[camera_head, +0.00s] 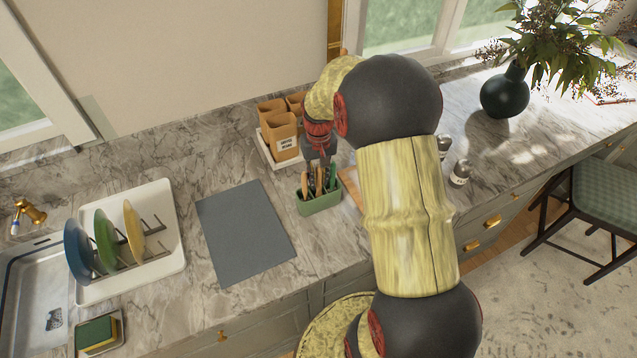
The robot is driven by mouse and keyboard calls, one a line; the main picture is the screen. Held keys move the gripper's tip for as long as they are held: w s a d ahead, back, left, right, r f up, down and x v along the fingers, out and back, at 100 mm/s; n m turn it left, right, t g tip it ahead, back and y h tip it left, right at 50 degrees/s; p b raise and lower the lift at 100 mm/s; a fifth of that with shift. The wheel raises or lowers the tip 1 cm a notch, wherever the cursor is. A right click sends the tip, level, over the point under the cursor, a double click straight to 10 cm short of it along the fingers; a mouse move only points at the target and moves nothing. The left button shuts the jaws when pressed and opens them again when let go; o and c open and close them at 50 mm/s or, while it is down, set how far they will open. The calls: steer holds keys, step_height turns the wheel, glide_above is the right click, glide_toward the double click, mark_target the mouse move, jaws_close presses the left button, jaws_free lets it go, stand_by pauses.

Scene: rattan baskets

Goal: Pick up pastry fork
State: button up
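A small green caddy (321,204) stands on the marble counter near its front edge and holds several upright utensils (313,184) with wooden-brown, dark and green handles. I cannot tell which of them is the pastry fork; they are small and partly covered. My gripper (321,160) is above the caddy, pointing down, right at the tops of the utensils. Its fingers are too small and dark to show whether they are open or shut, or touching a handle. My arm comes in from the lower right and covers the counter just right of the caddy.
A white tray with brown paper-like containers (284,138) stands close behind the caddy. A dark grey mat (243,232) lies flat and empty to its left. Farther left is a white dish rack (157,262) with plates. Shakers (460,172) and a dark vase (505,94) stand at right.

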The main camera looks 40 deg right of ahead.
steer(key=shift+f, duration=1.4)
steer(key=shift+c, duration=1.4)
jaws_close()
